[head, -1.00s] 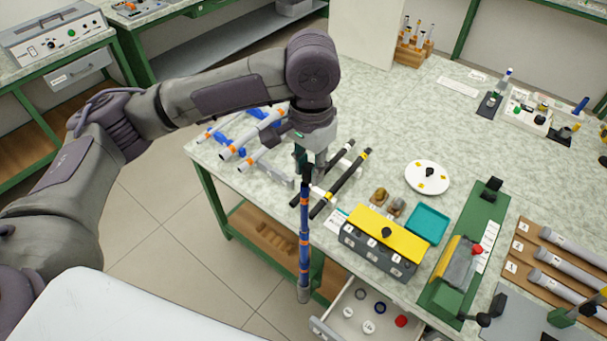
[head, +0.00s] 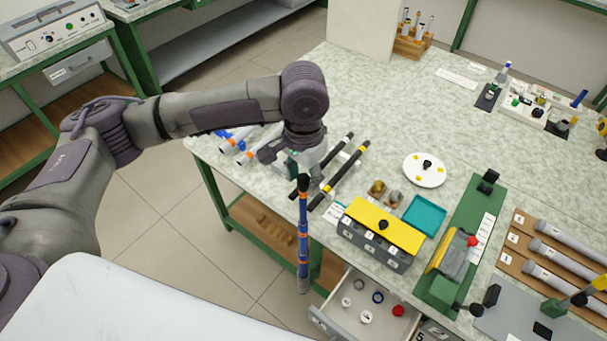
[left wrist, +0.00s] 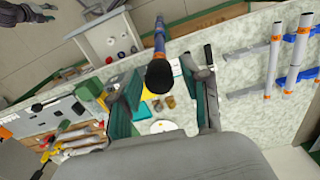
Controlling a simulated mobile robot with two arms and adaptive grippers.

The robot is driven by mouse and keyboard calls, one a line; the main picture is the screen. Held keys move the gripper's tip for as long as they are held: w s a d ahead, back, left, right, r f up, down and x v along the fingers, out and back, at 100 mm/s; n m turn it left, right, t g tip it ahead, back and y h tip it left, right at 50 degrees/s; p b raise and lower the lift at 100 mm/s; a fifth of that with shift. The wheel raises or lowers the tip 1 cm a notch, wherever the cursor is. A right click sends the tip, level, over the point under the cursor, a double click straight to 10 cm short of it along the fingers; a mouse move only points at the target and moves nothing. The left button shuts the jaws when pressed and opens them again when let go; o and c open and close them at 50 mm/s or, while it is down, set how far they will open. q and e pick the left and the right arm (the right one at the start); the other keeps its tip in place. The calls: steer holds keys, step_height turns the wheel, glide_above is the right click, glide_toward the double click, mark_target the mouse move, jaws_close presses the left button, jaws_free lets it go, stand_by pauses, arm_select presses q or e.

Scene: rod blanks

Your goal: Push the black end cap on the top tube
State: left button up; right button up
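A slim blue tube (head: 303,232) with orange bands stands upright in front of the table edge. Its black top end, the end cap (head: 303,183), shows just below my left gripper (head: 307,168). In the left wrist view the black cap (left wrist: 159,76) faces the camera, between the two spread fingers of my left gripper (left wrist: 168,72), with a gap on both sides. The gripper is open and holds nothing. How firmly the cap sits on the tube cannot be told. My right gripper is not seen.
An open drawer (head: 337,323) with rings and caps is to the right of the tube. A yellow-lidded box (head: 385,226), teal tray (head: 425,217) and green fixture (head: 484,205) stand on the table. Black tubes (head: 347,174) and white tubes (left wrist: 272,62) lie near the gripper.

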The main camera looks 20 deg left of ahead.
mark_target(303, 177)
arm_select(q)
steer(key=shift+r, duration=0.1)
steer(key=shift+r, duration=0.35)
step_height(303, 177, up, 11)
steer(key=b, duration=0.3)
steer(key=shift+r, duration=0.2)
